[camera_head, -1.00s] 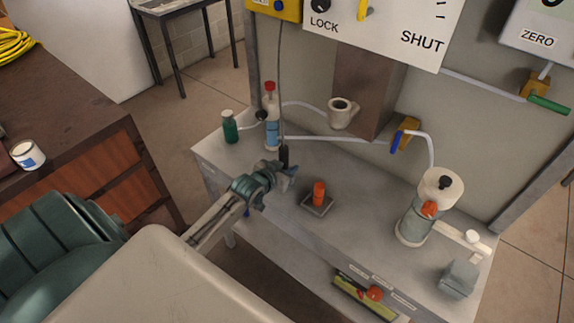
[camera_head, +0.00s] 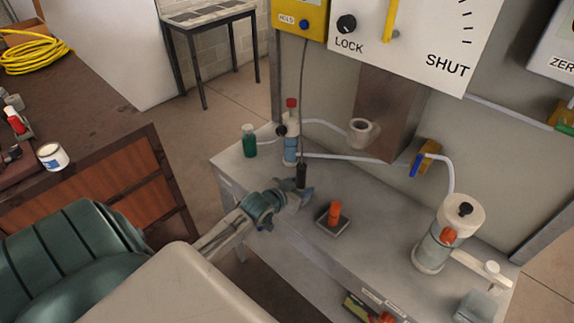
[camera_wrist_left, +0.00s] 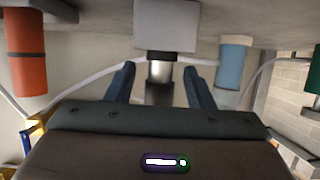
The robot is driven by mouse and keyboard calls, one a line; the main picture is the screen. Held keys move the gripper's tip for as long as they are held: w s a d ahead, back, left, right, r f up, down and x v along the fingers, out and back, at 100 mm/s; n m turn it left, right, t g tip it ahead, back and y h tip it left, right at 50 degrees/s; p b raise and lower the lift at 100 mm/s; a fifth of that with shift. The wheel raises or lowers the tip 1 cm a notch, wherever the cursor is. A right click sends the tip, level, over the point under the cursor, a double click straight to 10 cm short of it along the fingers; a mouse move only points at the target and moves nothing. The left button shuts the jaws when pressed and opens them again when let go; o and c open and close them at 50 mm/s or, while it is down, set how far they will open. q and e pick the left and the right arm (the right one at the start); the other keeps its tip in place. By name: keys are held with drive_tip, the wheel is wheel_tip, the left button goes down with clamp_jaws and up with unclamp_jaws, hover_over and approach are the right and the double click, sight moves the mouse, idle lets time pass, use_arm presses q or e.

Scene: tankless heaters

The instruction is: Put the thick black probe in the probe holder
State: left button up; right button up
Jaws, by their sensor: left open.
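The thick black probe (camera_head: 301,177) is upright on the grey bench, with a thin cable running up from it to the yellow box. My left gripper (camera_head: 302,197) is open around its lower part. In the left wrist view, which is upside down, a shiny metal cylinder (camera_wrist_left: 160,70) shows between the two blue fingers of my left gripper (camera_wrist_left: 160,76), with a grey block (camera_wrist_left: 166,25) at its end. I cannot tell whether the fingers touch it. A pale ring-shaped cup (camera_head: 362,131), seemingly the probe holder, is mounted on the brown panel and looks empty. My right gripper is not seen.
An orange cylinder (camera_head: 334,211) on a small plate stands right of my left gripper. A blue-white bottle (camera_head: 290,145) and a green bottle (camera_head: 249,141) stand behind. A white tube (camera_head: 360,157) runs along the back. A large pale canister (camera_head: 441,236) stands at right.

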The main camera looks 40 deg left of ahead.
use_arm(q)
drive_tip(key=v, duration=0.9)
drive_tip(key=shift+s+r, duration=0.15)
drive_tip(key=shift+s, duration=0.15)
